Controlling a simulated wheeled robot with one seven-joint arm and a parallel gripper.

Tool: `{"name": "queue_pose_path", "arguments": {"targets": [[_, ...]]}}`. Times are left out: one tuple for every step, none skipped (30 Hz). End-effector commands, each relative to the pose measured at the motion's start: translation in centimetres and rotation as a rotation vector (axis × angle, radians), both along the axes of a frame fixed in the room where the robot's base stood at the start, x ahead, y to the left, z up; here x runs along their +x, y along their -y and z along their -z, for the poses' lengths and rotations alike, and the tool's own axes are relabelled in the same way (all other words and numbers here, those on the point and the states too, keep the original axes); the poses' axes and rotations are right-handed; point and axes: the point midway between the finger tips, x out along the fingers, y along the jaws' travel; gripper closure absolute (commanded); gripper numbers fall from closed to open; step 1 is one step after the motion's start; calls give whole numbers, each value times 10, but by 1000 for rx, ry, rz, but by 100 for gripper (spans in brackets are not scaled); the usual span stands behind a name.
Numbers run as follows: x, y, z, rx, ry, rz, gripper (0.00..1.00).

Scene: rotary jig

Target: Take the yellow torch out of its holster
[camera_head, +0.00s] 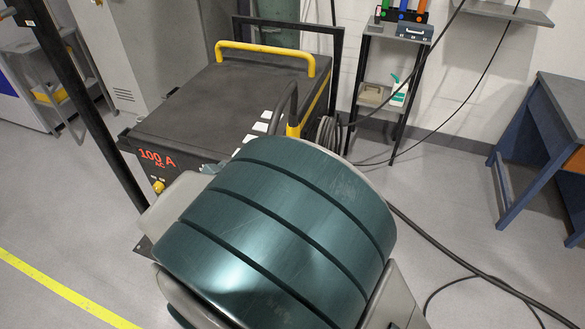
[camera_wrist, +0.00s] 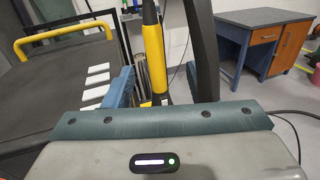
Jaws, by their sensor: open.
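The yellow torch (camera_wrist: 154,55) stands upright in the wrist view, with a black upper end. Its lower end drops behind the teal edge of my gripper (camera_wrist: 158,75), so I cannot make out the holster clearly. My gripper is open, and I cannot tell whether either finger touches the torch. In the head view part of the yellow torch (camera_head: 293,130) shows beside a dark curved finger; my teal arm hides the rest.
The black machine (camera_head: 205,105) with a yellow handle (camera_head: 265,47) and a "100 A" display stands left of the torch. Coiled cables hang beside it, and a cable runs over the floor. A shelf rack (camera_head: 385,85) stands behind. A blue desk (camera_head: 545,130) stands at right.

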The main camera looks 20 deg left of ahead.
Motion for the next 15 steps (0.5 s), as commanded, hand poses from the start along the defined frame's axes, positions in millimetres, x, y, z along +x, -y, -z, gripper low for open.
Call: {"name": "queue_pose_path", "arguments": {"targets": [[-3,-7,-1,-17,12,-21,48],[-3,-9,-2,-23,17,-28,48],[-1,-10,-2,-29,21,-33,48],[1,-10,-3,-32,24,-36,48],[5,-9,-3,-33,24,-37,48],[11,-6,-3,-33,24,-36,48],[17,-4,-3,-33,24,-35,48],[23,-2,-3,-33,24,-34,48],[31,1,-3,-32,24,-33,48],[37,3,-3,-32,24,-34,48],[42,5,-3,-31,24,-34,48],[49,8,-3,-32,23,-34,48],[54,10,-3,-32,23,-33,48],[59,11,-3,-32,23,-34,48],[64,13,-2,-32,23,-35,48]]}}
